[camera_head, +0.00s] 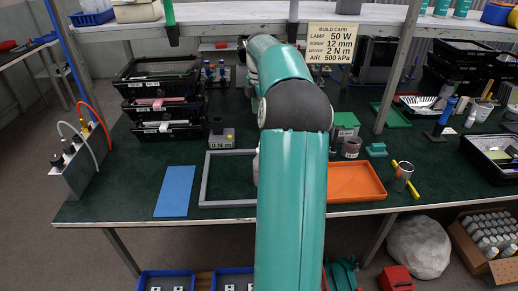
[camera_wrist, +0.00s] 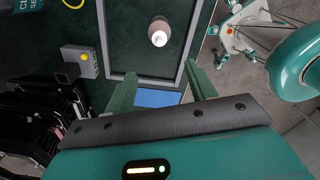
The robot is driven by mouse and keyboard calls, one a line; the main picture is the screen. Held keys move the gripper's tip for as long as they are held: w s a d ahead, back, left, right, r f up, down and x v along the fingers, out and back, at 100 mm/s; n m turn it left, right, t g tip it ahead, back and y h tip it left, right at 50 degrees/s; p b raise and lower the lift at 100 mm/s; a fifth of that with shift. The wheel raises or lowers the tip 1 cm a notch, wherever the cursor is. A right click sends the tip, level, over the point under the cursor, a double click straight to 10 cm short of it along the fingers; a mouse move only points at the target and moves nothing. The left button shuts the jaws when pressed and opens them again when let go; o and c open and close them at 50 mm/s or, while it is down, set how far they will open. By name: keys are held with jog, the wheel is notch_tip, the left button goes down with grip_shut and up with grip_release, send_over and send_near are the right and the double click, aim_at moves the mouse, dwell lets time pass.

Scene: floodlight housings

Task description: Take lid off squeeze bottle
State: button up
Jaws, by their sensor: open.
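The squeeze bottle (camera_wrist: 160,28) stands inside the grey rectangular frame in the wrist view, with a pinkish body and a pale top facing the camera. In the head view only a sliver of something pale (camera_head: 256,168) shows beside my arm, probably the same bottle. Whether the pale top is a separate lid is too small to tell. My gripper (camera_wrist: 160,72) is open, with two green fingers wide apart and nothing between them. The bottle lies beyond the fingertips, apart from them. In the head view my arm hides the gripper.
The grey frame (camera_head: 204,181) lies on the dark green bench, between a blue mat (camera_head: 175,191) and an orange tray (camera_head: 357,182). A grey box with a yellow button (camera_head: 222,139) is behind it. Stacked black crates (camera_head: 160,75) stand back left.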

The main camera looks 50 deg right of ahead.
notch_tip(320, 180, down, 14)
jog(key=shift+d+r, duration=0.1)
jog(key=shift+d, duration=0.05)
jog(key=c, duration=1.1)
